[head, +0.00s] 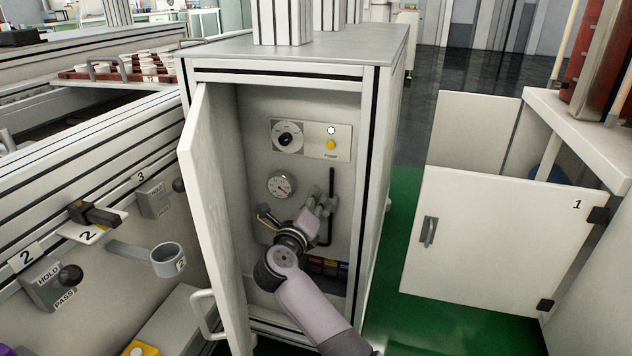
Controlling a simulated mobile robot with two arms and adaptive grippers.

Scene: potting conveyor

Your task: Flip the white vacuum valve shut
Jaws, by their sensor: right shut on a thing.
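My right gripper (322,203) is inside the open cabinet (372,180), at the dark vertical pipe (332,178) on its back panel. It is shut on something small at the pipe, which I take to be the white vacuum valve. The fingers cover the valve, so I cannot make out its handle or which way it points. A round pressure gauge (281,185) is just left of the gripper; its needle is too small to read. My left gripper is not in view.
The cabinet door (212,210) stands open on the left, close to my arm. A panel with a black dial (288,140) and yellow button (331,145) is above. Small coloured blocks (330,265) are low inside. Another door (500,240), marked 1, hangs open at right over green floor.

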